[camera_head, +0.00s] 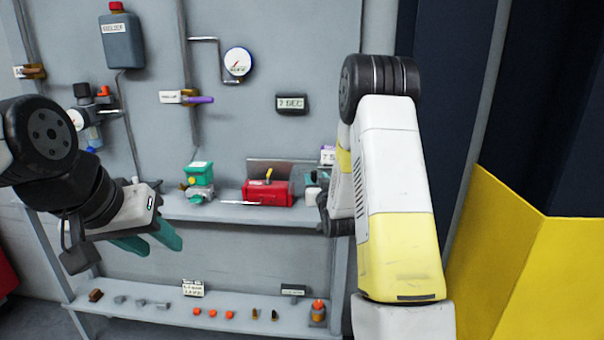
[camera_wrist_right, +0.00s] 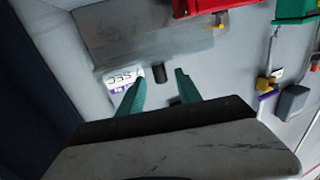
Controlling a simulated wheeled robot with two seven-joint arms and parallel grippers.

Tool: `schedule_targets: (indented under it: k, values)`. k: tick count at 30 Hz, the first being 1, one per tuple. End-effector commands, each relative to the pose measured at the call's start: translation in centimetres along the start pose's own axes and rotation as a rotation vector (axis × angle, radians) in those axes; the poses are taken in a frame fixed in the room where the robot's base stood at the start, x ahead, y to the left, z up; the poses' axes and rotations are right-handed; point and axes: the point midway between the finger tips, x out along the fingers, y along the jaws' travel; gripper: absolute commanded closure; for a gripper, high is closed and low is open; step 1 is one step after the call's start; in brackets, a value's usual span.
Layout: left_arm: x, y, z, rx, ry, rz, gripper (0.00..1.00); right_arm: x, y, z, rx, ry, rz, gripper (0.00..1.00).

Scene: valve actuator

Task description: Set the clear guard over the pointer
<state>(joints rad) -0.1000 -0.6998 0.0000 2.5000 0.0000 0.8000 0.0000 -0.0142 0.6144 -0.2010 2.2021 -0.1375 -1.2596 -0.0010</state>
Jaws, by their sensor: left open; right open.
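The red actuator box (camera_head: 267,193) stands on the upper shelf, with a small yellow pointer-like piece (camera_head: 268,176) on its top. It also shows at the top of the right wrist view (camera_wrist_right: 205,6). A grey, see-through-looking panel (camera_wrist_right: 150,40), perhaps the clear guard, lies beside the box there. A short dark cylinder (camera_wrist_right: 160,73) is ahead of my right fingertips.
A green-topped unit (camera_head: 199,178) stands left of the red box. A white label (camera_head: 327,155) is partly behind my right arm. The lower shelf (camera_head: 150,315) holds several small parts. Gauges, a dark bottle (camera_head: 122,42) and a display (camera_head: 291,103) are on the wall panel.

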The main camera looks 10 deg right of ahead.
Motion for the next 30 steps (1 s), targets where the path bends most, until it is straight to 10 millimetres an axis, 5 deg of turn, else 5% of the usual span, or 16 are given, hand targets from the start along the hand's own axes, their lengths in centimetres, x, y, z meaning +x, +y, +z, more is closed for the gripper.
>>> schedule_targets:
  k: [12,23,30]
  values:
    - [0.0,0.0,0.0,0.0,0.0,0.0,0.59,6.1,0.0,0.0,-0.001,-0.001,0.0,0.59]
    - [0.0,0.0,0.0,0.0,0.0,0.0,0.59,6.7,0.0,0.0,0.0,-0.003,0.0,0.59]
    - [0.0,0.0,0.0,0.0,0.0,0.0,0.59,6.7,0.0,0.0,0.0,-0.002,0.0,1.0]
